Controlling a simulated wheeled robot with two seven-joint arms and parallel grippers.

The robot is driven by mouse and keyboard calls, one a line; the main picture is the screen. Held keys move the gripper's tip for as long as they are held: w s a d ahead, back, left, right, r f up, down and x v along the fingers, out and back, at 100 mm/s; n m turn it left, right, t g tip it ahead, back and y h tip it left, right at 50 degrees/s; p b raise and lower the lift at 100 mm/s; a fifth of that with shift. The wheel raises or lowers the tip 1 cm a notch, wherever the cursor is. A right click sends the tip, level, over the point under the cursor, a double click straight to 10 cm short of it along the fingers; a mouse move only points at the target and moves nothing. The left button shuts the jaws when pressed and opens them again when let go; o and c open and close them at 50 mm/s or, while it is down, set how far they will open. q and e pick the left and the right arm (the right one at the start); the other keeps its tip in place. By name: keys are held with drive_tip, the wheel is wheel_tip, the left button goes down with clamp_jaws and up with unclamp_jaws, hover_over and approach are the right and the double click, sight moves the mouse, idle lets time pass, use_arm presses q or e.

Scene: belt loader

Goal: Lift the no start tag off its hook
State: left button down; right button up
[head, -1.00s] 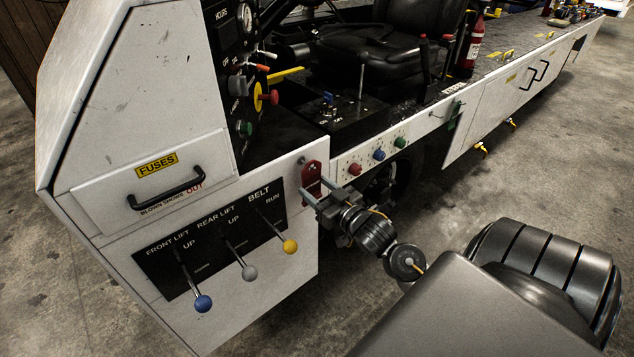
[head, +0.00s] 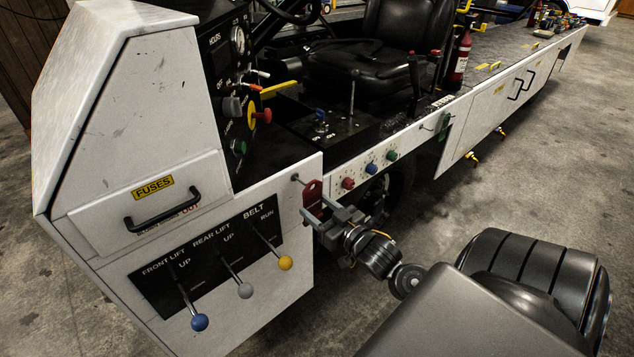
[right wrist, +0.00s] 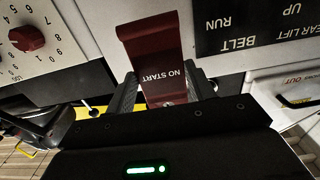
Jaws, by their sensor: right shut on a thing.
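The no start tag (head: 312,194) is a red plate with a hole near its top. My left gripper is not in view.
Left of the tag are the lift and belt levers, including the yellow-knobbed belt lever (head: 285,263). Right of it is a white strip with a red knob (head: 348,183), which is also close in the right wrist view (right wrist: 27,38). Open floor lies to the right.

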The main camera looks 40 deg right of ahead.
drive_tip(key=shift+s+p, duration=0.65)
drive_tip(key=shift+s, duration=1.45)
